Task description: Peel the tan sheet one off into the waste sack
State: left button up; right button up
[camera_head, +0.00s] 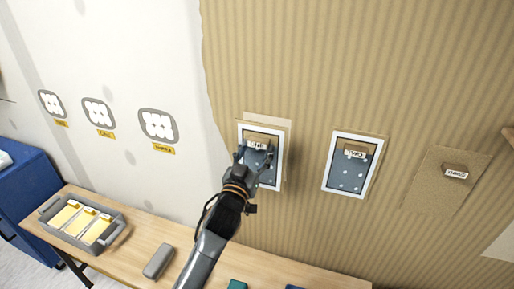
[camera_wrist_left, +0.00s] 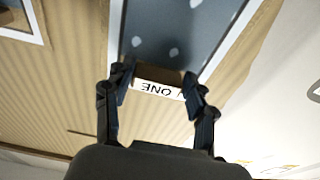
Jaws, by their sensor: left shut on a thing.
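A brown tab with a white label reading ONE (camera_head: 258,144) is on the left of two white-framed dark panels (camera_head: 269,172) on the tan ribbed wall. The label also shows upside down in the left wrist view (camera_wrist_left: 158,89). My left gripper (camera_head: 256,156) reaches up to this tab; in the left wrist view its fingers (camera_wrist_left: 160,92) are shut on the tab from both sides. A pale tan edge shows around the frame, and I cannot tell how much of a sheet hangs from the tab. I see no clear waste sack. My right gripper is out of view.
A second framed panel with tab TWO (camera_head: 355,153) and a tan sheet with tab THREE (camera_head: 455,172) are to the right. A wooden table (camera_head: 255,262) below bears a grey tray (camera_head: 117,232) and a grey block (camera_head: 158,262). A blue cabinet (camera_head: 28,188) stands left.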

pick_arm(q)
jog(key=shift+s, duration=0.15)
jog(key=shift+r+p+v, duration=0.15)
jog(key=shift+p+v, duration=0.2)
jog(key=shift+v, duration=0.2)
jog(key=shift+r+p+v, duration=0.15)
jog(key=shift+p+v, duration=0.2)
jog(key=shift+v, duration=0.25)
jog(key=v, duration=0.1)
jog(key=p+v, duration=0.1)
jog(key=v, duration=0.2)
jog(key=shift+s+a+r+p, duration=0.2)
jog(key=shift+s+r+p, duration=0.05)
jog(key=shift+s+p, duration=0.15)
jog(key=s+a+f+n+y+b, duration=0.1)
jog(key=s+a+f+y+b, duration=0.1)
jog(key=s+a, duration=0.3)
jog(key=s+a+f+n+y+b, duration=0.1)
jog(key=s+a+f+y+b, duration=0.1)
jog(key=s+a+f, duration=0.3)
jog(key=s+a+f+n+t+y+b, duration=0.1)
jog(key=s+a, duration=0.4)
jog(key=s, duration=0.7)
notch_tip(320, 180, down, 3)
jog(key=shift+r+n+y+b, duration=0.15)
jog(key=shift+n+y+b, duration=0.15)
jog(key=shift+y+b, duration=0.5)
